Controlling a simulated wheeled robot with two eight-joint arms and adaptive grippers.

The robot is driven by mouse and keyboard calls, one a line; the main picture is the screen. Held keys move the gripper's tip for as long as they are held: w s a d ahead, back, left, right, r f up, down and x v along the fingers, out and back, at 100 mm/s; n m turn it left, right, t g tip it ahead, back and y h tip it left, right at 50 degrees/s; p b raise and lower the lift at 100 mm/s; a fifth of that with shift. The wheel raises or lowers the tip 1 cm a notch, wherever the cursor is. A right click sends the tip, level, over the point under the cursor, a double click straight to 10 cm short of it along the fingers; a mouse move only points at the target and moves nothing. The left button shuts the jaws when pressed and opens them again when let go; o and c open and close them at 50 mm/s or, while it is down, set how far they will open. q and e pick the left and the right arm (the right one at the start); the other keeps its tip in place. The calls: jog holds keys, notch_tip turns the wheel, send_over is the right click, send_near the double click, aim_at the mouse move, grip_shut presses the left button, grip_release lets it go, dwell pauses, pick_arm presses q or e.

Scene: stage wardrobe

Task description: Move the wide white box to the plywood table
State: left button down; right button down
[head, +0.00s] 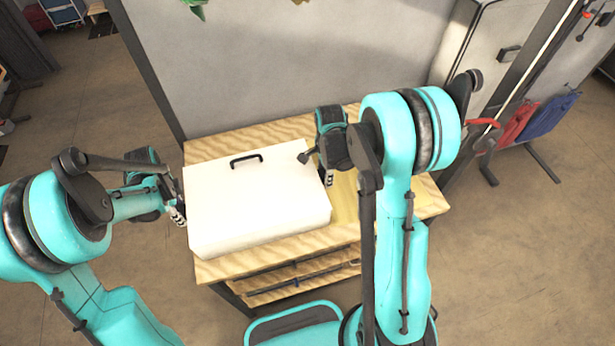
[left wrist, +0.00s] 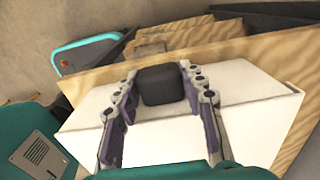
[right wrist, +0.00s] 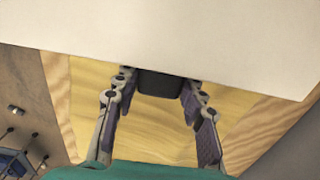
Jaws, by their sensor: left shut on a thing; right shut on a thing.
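The wide white box (head: 255,200), with a black handle on its upper face, is over the left part of the plywood table (head: 215,270). I cannot tell whether it rests on the top or is held just above it. My left gripper (head: 179,214) is shut on its left side, and my right gripper (head: 327,179) is shut on its right side. The box's white surface also shows in the left wrist view (left wrist: 160,145) and across the top of the right wrist view (right wrist: 170,30). The exact finger contact is hard to see.
A paler yellow area (head: 345,197) shows on the table right of the box. A lower shelf (head: 300,284) is under the tabletop. A grey partition (head: 280,75) stands behind. A rack with red and blue cloths (head: 548,117) is at the right. Floor is open on both sides.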

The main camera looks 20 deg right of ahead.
pick_arm(q)
jog(key=c, duration=0.9)
grip_release()
pick_arm(e)
jog(key=c, duration=0.9)
grip_release()
pick_arm(q)
jog(key=shift+r, duration=0.1)
pick_arm(e)
jog(key=shift+r, duration=0.1)
pick_arm(q)
notch_tip(320, 180, up, 12)
pick_arm(e)
notch_tip(320, 180, up, 12)
